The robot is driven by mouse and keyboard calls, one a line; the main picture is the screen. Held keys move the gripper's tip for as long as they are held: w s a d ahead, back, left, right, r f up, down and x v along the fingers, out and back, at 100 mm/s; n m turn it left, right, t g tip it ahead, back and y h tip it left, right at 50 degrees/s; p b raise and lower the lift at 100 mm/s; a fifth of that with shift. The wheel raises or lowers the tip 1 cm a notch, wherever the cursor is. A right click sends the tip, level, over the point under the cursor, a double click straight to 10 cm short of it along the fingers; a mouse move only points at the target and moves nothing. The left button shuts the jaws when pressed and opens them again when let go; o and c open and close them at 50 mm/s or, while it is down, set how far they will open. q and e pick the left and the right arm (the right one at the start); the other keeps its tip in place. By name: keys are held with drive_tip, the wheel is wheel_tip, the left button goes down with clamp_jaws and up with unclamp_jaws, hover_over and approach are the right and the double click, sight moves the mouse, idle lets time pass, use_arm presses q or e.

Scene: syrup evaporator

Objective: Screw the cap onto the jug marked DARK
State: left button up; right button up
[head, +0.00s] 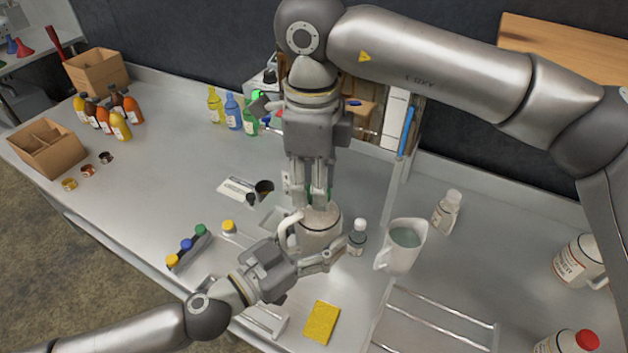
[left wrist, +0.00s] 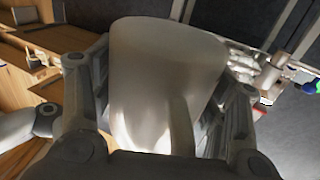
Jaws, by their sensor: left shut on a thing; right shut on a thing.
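A cream jug (head: 318,232) with a curved handle stands on the steel table in the middle of the head view; any marking on it is hidden. My left gripper (head: 325,260) is shut on the lower part of this jug; the jug's pale body (left wrist: 160,70) fills the space between the fingers in the left wrist view. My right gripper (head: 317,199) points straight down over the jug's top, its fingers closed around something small. Slivers of green show at those fingers, seemingly a cap; I cannot tell whether it sits on the jug's neck.
A white pitcher (head: 405,250) and a small bottle (head: 357,238) stand close right of the jug. A yellow sponge (head: 321,322) lies in front. Labelled jugs (head: 572,262) stand far right. A rack of colored caps (head: 187,246) is at left.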

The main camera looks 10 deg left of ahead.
drive_tip(key=m, duration=0.5)
drive_tip(key=shift+w, duration=0.2)
drive_tip(key=m, duration=0.3)
drive_tip(key=shift+d+m, duration=0.1)
drive_tip(key=shift+m, duration=0.2)
drive_tip(key=m, duration=0.6)
drive_tip(key=shift+w+d+m, duration=0.15)
drive_tip(key=shift+d+m, duration=0.05)
drive_tip(key=shift+m, duration=0.1)
drive_tip(key=m, duration=0.3)
drive_tip(key=shift+d, duration=0.1)
drive_tip(key=m, duration=0.5)
drive_tip(key=shift+d, duration=0.1)
drive_tip(key=m, duration=0.5)
drive_tip(key=shift+d, duration=0.1)
drive_tip(key=m, duration=0.3)
drive_tip(key=shift+s, duration=0.25)
drive_tip(key=o, duration=0.7)
